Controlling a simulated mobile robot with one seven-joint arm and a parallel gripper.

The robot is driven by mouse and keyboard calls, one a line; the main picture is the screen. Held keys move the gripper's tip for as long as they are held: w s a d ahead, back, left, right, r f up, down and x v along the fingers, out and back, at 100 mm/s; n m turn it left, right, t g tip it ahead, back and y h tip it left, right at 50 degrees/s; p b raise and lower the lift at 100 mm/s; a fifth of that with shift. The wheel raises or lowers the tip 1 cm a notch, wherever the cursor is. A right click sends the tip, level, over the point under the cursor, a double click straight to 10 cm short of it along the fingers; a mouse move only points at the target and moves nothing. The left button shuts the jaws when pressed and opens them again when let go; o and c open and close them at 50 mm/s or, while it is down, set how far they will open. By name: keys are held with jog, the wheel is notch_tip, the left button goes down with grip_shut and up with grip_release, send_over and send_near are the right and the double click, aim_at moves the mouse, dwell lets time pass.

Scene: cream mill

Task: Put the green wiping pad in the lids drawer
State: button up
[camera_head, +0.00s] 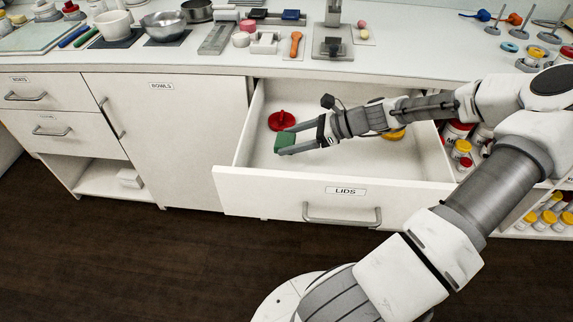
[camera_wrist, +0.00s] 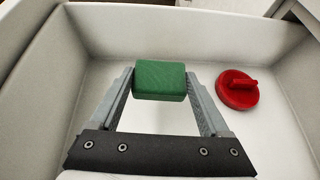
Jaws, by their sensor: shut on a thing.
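The green wiping pad (camera_head: 285,141) is held between the fingertips of my gripper (camera_head: 296,143). The pad also shows in the wrist view (camera_wrist: 160,80), with a finger of my gripper (camera_wrist: 160,85) against each side. The open lids drawer (camera_head: 335,191) has the pad and my gripper over its inside, left of its middle. I cannot tell whether the pad touches the drawer floor. A red lid (camera_head: 282,121) lies in the drawer just behind the pad; it is to the right of the pad in the wrist view (camera_wrist: 238,90).
A yellow lid (camera_head: 394,134) lies in the drawer, partly hidden by my arm. The counter (camera_head: 200,60) above holds bowls, tools and other items. The bowls cupboard (camera_head: 165,130) is shut at left. Shelves with several jars (camera_head: 548,216) stand at right.

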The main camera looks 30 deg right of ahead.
jog(key=a+f, duration=0.1)
jog(key=s+a+f, duration=0.1)
jog(key=a, duration=0.1)
jog(key=shift+s+b, duration=0.1)
jog(key=shift+b, duration=0.25)
notch_tip(320, 180, down, 4)
jog(key=shift+f+b, duration=0.1)
jog(key=shift+b, duration=0.9)
jog(key=o, duration=1.2)
jog(key=shift+c, duration=0.2)
